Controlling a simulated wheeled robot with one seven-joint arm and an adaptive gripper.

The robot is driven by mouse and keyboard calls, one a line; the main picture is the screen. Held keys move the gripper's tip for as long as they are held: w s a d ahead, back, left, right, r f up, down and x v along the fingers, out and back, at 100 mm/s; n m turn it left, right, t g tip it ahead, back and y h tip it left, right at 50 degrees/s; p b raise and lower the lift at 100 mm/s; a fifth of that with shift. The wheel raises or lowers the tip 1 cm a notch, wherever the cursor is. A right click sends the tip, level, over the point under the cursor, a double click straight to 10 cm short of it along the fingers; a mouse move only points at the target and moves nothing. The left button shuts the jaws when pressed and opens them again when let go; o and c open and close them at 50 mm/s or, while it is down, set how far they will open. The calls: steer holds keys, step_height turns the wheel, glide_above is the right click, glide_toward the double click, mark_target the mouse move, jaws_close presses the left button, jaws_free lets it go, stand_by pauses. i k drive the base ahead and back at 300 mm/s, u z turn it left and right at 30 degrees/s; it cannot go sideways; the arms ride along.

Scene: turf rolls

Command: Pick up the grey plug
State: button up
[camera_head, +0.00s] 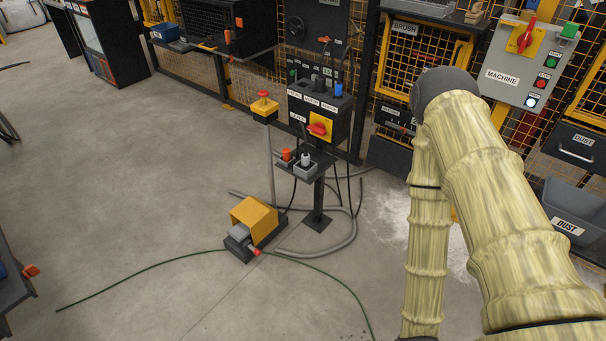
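A small light grey plug (305,158) stands upright in a grey holder (307,171) on the small shelf of a black pedestal. An orange plug (286,154) stands in its own holder just left of it. A darker grey plug-like piece (318,81) and a blue plug (338,90) sit on top of the black control box (312,112) above. My arm, in a pale yellow sleeve, comes in from the right and bends down to the bottom edge, well right of the pedestal. My gripper is below the frame.
A yellow-hooded foot pedal (255,214) stands on the floor left of the pedestal. A post with a red button (264,106) stands beside it. Grey hoses (322,251) and a green cable (160,281) lie around. The left floor is open.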

mark_target(305, 164)
steer(key=z, duration=1.5)
steer(key=i, duration=1.3)
steer(key=u, duration=2.25)
